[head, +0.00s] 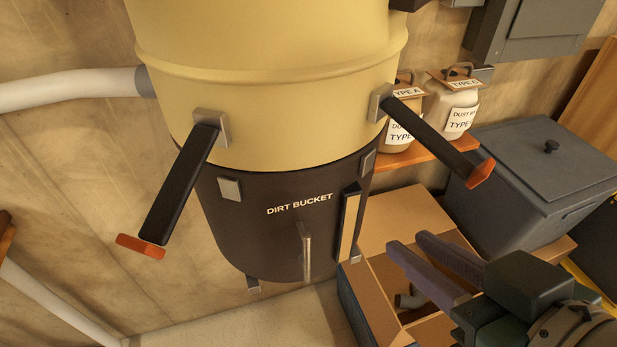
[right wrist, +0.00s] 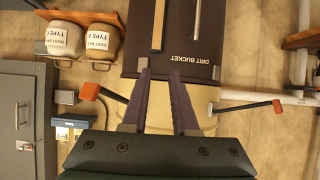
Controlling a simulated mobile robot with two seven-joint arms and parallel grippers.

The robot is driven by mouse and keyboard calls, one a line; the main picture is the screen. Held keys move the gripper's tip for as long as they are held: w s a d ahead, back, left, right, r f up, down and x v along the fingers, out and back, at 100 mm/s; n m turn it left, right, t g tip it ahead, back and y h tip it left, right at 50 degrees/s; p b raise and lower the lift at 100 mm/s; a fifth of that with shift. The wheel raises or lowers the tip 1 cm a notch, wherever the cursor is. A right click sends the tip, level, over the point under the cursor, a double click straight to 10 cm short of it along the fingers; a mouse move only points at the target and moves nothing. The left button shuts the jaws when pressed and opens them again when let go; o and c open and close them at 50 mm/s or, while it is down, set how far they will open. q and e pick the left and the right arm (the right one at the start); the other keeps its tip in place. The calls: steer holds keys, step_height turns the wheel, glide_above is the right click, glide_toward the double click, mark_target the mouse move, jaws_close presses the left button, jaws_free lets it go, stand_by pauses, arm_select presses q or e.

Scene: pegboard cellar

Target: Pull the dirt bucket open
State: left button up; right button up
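The dirt bucket (head: 265,225) is a dark, round, labelled container directly under a cream drum (head: 270,100). A vertical metal bar handle (head: 306,252) is on its front. Two black latch levers with orange tips, one left (head: 180,185) and one right (head: 435,140), stick outward from the drum. The bucket also shows in the right wrist view (right wrist: 215,20), upside down, with its bar handle (right wrist: 175,27). My right gripper (head: 405,243) is open and empty, to the right of the bucket and apart from the handle. My left gripper is out of view.
An open cardboard box (head: 395,215) stands right of the bucket, below my right gripper. Two labelled jars (head: 450,105) sit on an orange shelf. A grey lidded bin (head: 540,165) stands at right. A white hose (head: 65,90) joins the drum at left.

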mark_target(309, 261)
steer(key=a+f+n+t+y+b, duration=0.1)
steer(key=a+f+t+y+b, duration=0.15)
steer(key=f+b, duration=0.55)
steer(key=a+f+n+t+y+b, duration=0.1)
steer(key=a+f+t+y+b, duration=0.15)
steer(key=f+b, duration=0.6)
steer(key=shift+g, duration=0.3)
steer(key=x, duration=0.7)
steer(key=r+x, duration=0.1)
steer(key=x, duration=0.2)
steer(key=shift+w+a+b, duration=0.25)
steer(key=shift+a+b, duration=0.05)
steer(key=shift+b, duration=0.1)
jaws_close()
